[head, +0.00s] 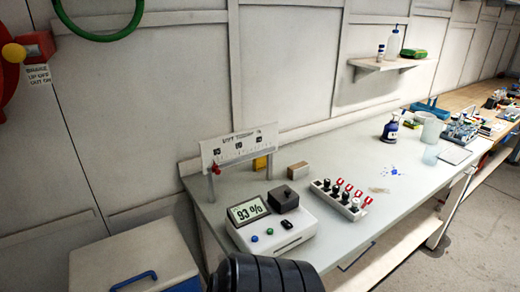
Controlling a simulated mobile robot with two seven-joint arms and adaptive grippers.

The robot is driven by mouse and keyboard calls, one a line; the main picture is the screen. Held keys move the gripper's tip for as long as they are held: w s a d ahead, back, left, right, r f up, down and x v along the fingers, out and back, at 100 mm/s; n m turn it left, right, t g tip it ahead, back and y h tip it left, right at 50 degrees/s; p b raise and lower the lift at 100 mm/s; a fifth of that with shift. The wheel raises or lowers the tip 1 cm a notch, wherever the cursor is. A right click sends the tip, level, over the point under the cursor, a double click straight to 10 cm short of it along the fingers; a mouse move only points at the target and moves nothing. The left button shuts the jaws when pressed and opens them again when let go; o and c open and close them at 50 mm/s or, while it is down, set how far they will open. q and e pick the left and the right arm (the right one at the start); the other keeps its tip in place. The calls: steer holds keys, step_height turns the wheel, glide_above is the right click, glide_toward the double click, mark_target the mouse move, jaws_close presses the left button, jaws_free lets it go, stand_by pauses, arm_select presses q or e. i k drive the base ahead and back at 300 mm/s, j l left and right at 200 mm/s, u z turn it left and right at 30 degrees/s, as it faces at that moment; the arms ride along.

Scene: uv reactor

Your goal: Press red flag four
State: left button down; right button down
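Several small red flags (349,187) stand in a row along the far right side of a white strip block on the grey-white bench. Any numbering on the flags is too small to read, so I cannot tell which is flag four. Neither of my grippers is in view. A black ribbed rounded part, probably mine, fills the bottom middle and hides a bit of the bench's front.
Left of the strip is a white device (271,234) reading "93 %", with buttons and a dark cube (284,199). Behind stand a scale board (240,146) and a beige block (298,170). Clear bench (330,150) lies behind the strip.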

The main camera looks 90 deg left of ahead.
mark_target(340, 181)
steer(key=u, duration=2)
steer(key=i+l+u, duration=0.55)
steer(key=i+l, duration=0.15)
steer(key=l, duration=0.25)
steer(key=i+l+u, duration=0.2)
steer(key=l, duration=0.15)
steer(key=i+l+u, duration=0.2)
steer(key=l, duration=0.2)
steer(key=k+l, duration=0.2)
steer(key=l, duration=0.15)
steer(key=k+l+z, duration=0.15)
steer(key=l, duration=0.15)
